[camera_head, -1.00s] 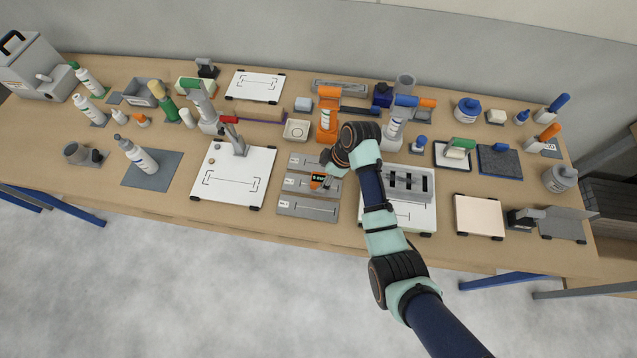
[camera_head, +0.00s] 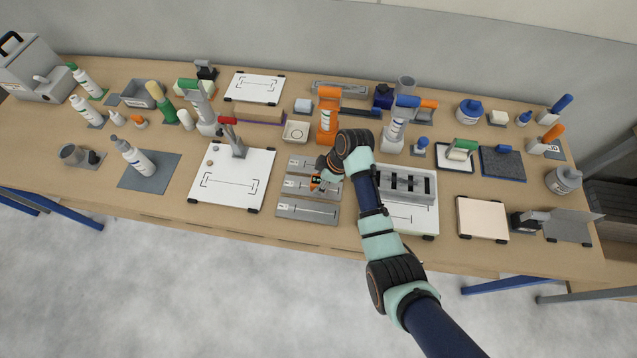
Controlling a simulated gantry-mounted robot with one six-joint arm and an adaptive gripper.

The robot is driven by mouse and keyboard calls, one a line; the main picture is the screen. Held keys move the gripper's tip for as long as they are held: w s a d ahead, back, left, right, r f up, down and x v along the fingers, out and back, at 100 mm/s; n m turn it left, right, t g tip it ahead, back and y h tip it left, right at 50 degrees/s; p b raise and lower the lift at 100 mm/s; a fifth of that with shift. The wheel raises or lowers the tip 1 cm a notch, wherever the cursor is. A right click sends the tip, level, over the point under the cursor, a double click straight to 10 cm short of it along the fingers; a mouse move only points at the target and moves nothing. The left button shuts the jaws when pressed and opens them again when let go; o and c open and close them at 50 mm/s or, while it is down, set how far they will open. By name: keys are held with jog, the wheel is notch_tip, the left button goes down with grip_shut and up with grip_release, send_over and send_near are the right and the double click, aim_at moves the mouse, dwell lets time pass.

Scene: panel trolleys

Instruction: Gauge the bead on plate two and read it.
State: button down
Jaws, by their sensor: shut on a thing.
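Three grey plates with small white labels lie in a column at the middle of the bench. They are the back plate (camera_head: 298,162), the middle plate (camera_head: 293,184) and the front plate (camera_head: 306,210). The label digits are too small to read surely. A dark line runs along the front plate. My gripper (camera_head: 321,179) is over the middle plate, shut on a small orange gauge (camera_head: 315,183). My gripper and wrist hide part of that plate and its bead. I cannot tell whether the gauge touches the bead, and no reading is legible.
A grey slotted rack (camera_head: 407,184) stands just right of my wrist on a white board. An orange upright dispenser (camera_head: 328,118) stands behind the plates. A white board (camera_head: 229,190) with a clamp lies to the left. Bare bench shows in front of the plates.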

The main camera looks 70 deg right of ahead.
aim_at(316, 180)
jog(key=shift+r+p, duration=2.05)
jog(key=shift+p, duration=0.1)
jog(key=shift+r, duration=0.1)
notch_tip(316, 180, up, 7)
jog(key=p, duration=0.6)
jog(key=w+a+r+b, duration=0.1)
jog(key=w+a+b, duration=0.3)
jog(key=w+a, duration=1.25)
jog(key=w+a+r+m+b, duration=0.1)
jog(key=w+a+r, duration=0.15)
jog(key=a, duration=0.95)
jog(key=w+a+r+m+b, duration=0.1)
jog(key=w+a, duration=0.2)
jog(key=a, duration=0.9)
jog(key=s+a+p+v, duration=0.1)
jog(key=s+p+v, duration=0.1)
jog(key=p+v, duration=1.5)
jog(key=shift+s+f+h+p, duration=0.25)
jog(key=shift+h+p, duration=0.15)
jog(key=shift+p, duration=0.45)
jog(key=shift+d, duration=0.1)
